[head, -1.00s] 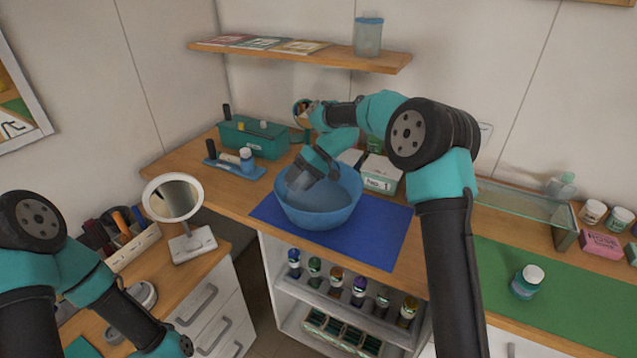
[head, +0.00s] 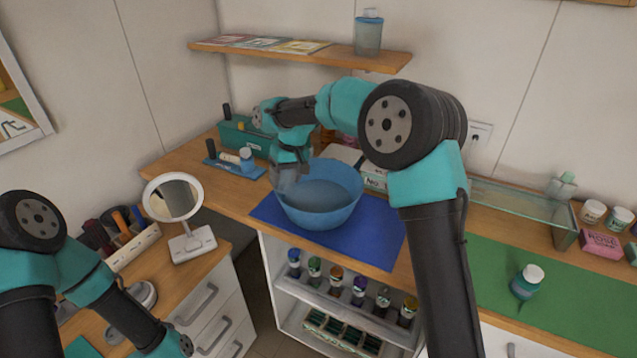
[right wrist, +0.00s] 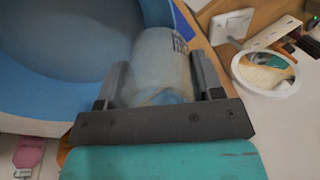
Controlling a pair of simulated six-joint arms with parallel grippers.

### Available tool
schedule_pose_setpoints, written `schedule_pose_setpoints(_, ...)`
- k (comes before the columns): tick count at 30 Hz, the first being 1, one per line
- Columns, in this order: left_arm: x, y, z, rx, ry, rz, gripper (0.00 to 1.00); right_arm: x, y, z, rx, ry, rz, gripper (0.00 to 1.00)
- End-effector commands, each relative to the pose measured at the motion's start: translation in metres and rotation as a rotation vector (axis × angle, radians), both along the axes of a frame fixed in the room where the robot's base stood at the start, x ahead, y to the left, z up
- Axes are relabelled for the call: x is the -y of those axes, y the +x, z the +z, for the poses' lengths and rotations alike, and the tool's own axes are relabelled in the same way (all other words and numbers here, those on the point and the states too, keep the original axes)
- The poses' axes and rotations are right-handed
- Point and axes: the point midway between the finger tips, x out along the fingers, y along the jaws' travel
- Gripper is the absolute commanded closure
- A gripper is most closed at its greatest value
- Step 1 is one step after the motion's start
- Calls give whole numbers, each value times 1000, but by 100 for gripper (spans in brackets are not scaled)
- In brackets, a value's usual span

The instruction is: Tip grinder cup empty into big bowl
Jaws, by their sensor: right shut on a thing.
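The big blue bowl (head: 322,215) stands on a blue mat on the wooden counter; it fills the upper left of the right wrist view (right wrist: 35,100). Its inside looks greyish, and I cannot make out contents. My right gripper (head: 288,168) is pointed down at the bowl's left rim in the head view. It is shut on the grinder cup, a pale translucent cup (right wrist: 163,62) with a small printed grid, seen between the fingers in the right wrist view. The cup is beside the bowl's rim; whether they touch and whether it holds anything is unclear.
Behind the bowl are a teal box (head: 240,140) and a white box (head: 374,181). A blue tray with small bottles (head: 236,166) is left of it. A round mirror (head: 173,197) stands on the left cabinet. The blue mat (head: 375,235) is clear right of the bowl.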

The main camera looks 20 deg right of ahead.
Motion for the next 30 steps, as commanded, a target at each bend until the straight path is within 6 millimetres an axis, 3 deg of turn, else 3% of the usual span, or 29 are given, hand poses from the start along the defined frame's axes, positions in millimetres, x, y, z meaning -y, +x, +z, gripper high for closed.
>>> schedule_pose_setpoints(12,0,0,0,0,0,0,7,-17,-3,0,35,-204,1,68)
schedule_pose_setpoints(30,0,0,0,0,0,0,7,-20,-3,0,43,-239,0,68)
